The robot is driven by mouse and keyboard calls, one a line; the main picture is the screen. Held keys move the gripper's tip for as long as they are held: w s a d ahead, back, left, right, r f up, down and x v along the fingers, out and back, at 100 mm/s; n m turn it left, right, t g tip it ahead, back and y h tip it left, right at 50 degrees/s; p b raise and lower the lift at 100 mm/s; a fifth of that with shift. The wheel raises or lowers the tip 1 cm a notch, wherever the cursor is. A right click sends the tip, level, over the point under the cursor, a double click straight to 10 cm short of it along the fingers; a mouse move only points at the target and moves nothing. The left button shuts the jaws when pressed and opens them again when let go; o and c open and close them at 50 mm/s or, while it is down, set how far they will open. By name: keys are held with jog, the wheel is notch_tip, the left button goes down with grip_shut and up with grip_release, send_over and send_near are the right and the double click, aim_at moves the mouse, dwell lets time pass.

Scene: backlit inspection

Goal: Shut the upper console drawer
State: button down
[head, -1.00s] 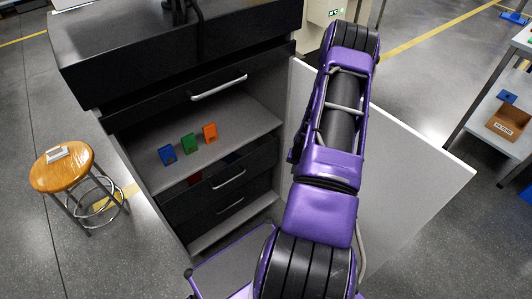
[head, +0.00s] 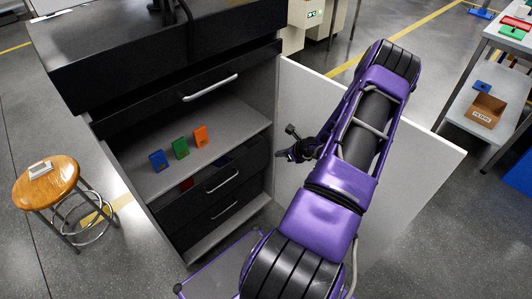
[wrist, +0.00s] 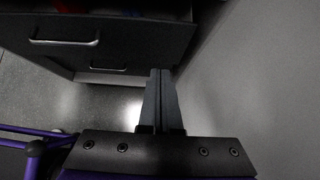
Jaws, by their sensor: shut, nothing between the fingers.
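The console's upper inner drawer (head: 205,190) has a black front with a silver bar handle. It stands partly open, with red and blue items showing inside. In the wrist view its front (wrist: 120,38) is at the upper left. The lower drawer (head: 215,217) is below it and looks shut. My gripper (head: 282,154) is to the right of the open drawer, beside the white door panel. In the wrist view its fingers (wrist: 160,76) are together and empty, pointing toward the drawers' right end; I cannot tell whether they touch anything.
A wide black drawer (head: 150,108) with a handle is above the shelf (head: 215,140). Blue, green and orange blocks stand on that shelf. The white door panel (head: 400,165) stands open on the right. A wooden stool (head: 50,190) is at the left, with clear floor around it.

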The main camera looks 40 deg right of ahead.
aim_at(256, 151)
jog(key=shift+w+r+b+x, duration=0.3)
jog(key=shift+x, duration=1.75)
jog(key=shift+w+r+b+x, duration=0.3)
jog(key=shift+w+r+x, duration=0.05)
jog(key=shift+x, duration=1.75)
jog(key=shift+w+r+b+x, duration=0.3)
jog(key=shift+x, duration=1.75)
jog(key=shift+w, duration=0.1)
